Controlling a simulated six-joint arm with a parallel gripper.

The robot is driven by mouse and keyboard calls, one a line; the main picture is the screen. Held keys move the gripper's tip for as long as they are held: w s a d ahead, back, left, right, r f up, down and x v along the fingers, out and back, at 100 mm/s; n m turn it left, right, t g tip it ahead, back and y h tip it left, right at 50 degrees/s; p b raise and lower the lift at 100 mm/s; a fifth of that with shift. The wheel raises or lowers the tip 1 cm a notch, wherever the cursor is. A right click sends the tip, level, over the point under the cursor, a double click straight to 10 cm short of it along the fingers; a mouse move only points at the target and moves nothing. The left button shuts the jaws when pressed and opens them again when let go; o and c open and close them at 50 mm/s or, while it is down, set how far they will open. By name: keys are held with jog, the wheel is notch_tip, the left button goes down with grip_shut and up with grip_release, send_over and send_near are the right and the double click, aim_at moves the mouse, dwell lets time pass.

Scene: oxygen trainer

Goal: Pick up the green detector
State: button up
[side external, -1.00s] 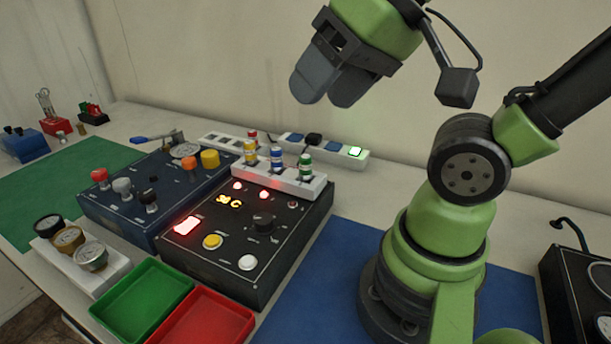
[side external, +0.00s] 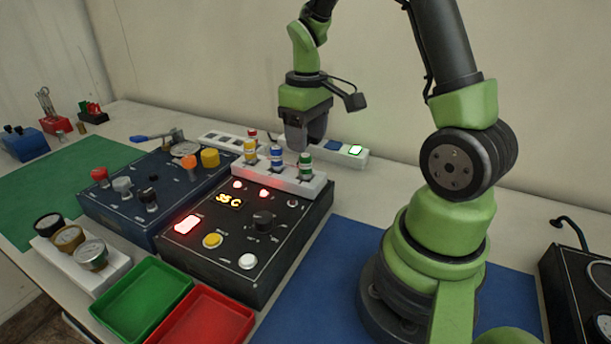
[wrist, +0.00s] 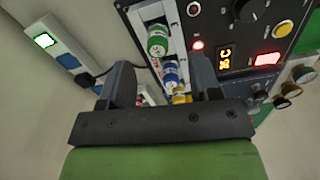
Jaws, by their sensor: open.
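The green detector (side external: 305,164) is a small upright cylinder with green and white bands, at the right end of a white rack (side external: 292,184) on the dark console. A blue detector (side external: 277,157) and a yellow one (side external: 250,150) stand beside it in the rack. My gripper (side external: 303,146) is open, pointing down, just above and behind the green detector in the side view. In the wrist view the green detector (wrist: 157,42) lies ahead of the open jaws (wrist: 160,64), apart from both fingers. The blue detector (wrist: 171,73) shows between the fingers.
The black console (side external: 240,272) carries lit buttons and a knob. A white power strip (side external: 354,160) with a green-lit switch lies behind the rack. A green tray (side external: 143,305) and a red tray (side external: 205,325) sit in front. The blue mat (side external: 330,290) is clear near my base.

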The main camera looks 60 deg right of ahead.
aim_at(305, 155)
jog(key=f, duration=0.7)
jog(key=shift+w+d+f, duration=0.15)
jog(key=shift+w+d, duration=0.1)
jog(key=c, duration=1.1)
jog(key=shift+o, duration=0.2)
notch_tip(305, 155, up, 10)
jog(key=shift+r, duration=0.1)
jog(key=w+a+f+n, duration=0.1)
jog(key=w+a, duration=0.1)
jog(key=a, duration=1.1)
jog(key=shift+f+n, duration=0.3)
